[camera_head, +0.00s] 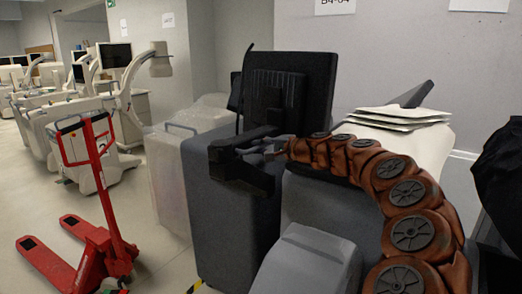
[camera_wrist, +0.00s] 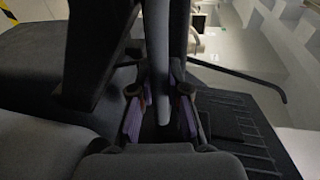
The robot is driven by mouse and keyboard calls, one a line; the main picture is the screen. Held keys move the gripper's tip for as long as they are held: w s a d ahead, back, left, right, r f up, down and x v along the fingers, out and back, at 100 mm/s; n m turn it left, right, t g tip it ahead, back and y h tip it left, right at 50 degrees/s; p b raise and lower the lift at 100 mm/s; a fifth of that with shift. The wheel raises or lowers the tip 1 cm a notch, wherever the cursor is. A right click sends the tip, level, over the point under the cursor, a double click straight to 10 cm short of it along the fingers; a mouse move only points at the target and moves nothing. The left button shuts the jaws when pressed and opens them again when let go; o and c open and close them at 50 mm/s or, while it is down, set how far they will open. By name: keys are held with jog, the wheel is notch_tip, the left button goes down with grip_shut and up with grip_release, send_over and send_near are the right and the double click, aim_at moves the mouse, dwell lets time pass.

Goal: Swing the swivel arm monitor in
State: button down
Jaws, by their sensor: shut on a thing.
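The monitor (camera_head: 288,88) is a black panel seen from its ribbed back, standing upright above a dark grey cart (camera_head: 222,220). Its dark swivel arm (camera_head: 246,177) has thick jointed links at the cart's top edge, below the panel. My gripper (camera_head: 268,149) reaches in from the right and meets the swivel arm just below the monitor. In the wrist view, my gripper's purple-padded fingers (camera_wrist: 160,112) are shut on a dark bar of the swivel arm (camera_wrist: 159,65), one finger on each side. The monitor's ribbed back (camera_wrist: 245,125) lies at the right there. The screen side is hidden.
A red pallet truck (camera_head: 104,225) stands on the left floor. A translucent covered cart (camera_head: 178,165) is beside the grey cart. A paper stack (camera_head: 398,117) lies on a pale cover behind my arm. A black-covered thing (camera_head: 500,180) is at the right. Floor is clear between truck and carts.

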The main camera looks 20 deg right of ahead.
jog(key=shift+w+d+n+g+y, duration=0.15)
jog(key=shift+w+n+g+y, duration=0.15)
jog(key=shift+w+n+y, duration=0.3)
jog(key=c, duration=1.1)
grip_release()
jog(key=shift+c, duration=0.2)
jog(key=v, duration=1.2)
jog(key=shift+w, duration=0.1)
